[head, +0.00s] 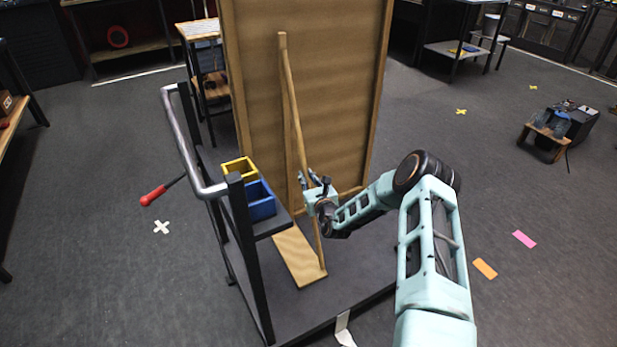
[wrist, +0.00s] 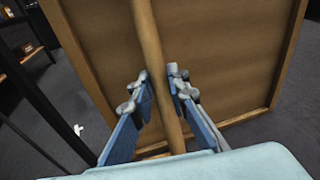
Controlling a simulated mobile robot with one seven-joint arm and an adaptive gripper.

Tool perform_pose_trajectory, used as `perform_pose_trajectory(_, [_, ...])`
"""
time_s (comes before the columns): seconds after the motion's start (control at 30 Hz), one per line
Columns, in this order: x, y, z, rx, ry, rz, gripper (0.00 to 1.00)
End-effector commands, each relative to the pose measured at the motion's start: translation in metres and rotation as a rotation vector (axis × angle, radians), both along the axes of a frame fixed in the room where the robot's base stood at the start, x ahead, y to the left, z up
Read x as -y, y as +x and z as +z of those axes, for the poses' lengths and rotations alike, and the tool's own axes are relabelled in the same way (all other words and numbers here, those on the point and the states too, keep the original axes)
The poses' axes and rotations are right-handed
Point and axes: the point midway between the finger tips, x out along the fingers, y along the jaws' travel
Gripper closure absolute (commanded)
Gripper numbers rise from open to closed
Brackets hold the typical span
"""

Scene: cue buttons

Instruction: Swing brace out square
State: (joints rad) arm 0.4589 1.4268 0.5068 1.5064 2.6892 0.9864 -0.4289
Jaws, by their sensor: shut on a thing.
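The brace is a slim wooden rod (head: 297,118) on the face of a large brown panel (head: 340,75). Its upper end meets an upright wooden strip (head: 283,80) on the panel. The rod slants down and out, with its lower end at the right edge of a pale wooden board (head: 295,252) on the cart deck. My gripper (head: 316,183) is shut on the rod below its middle. In the wrist view, the fingers (wrist: 158,86) lie on either side of the rod (wrist: 145,35).
The cart has a curved metal handle (head: 183,140) at left. A yellow bin (head: 238,170) and a blue bin (head: 261,202) stand on its shelf, left of my gripper. A red-handled tool (head: 153,194) lies on the floor. The floor at right is mostly open.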

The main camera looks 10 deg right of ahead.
Motion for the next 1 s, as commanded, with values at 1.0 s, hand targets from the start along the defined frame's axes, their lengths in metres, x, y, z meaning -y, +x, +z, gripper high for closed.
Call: perform_pose_trajectory(1.0, [-0.0066,-0.0010,0.0008,0.001,0.003,0.010,0.67])
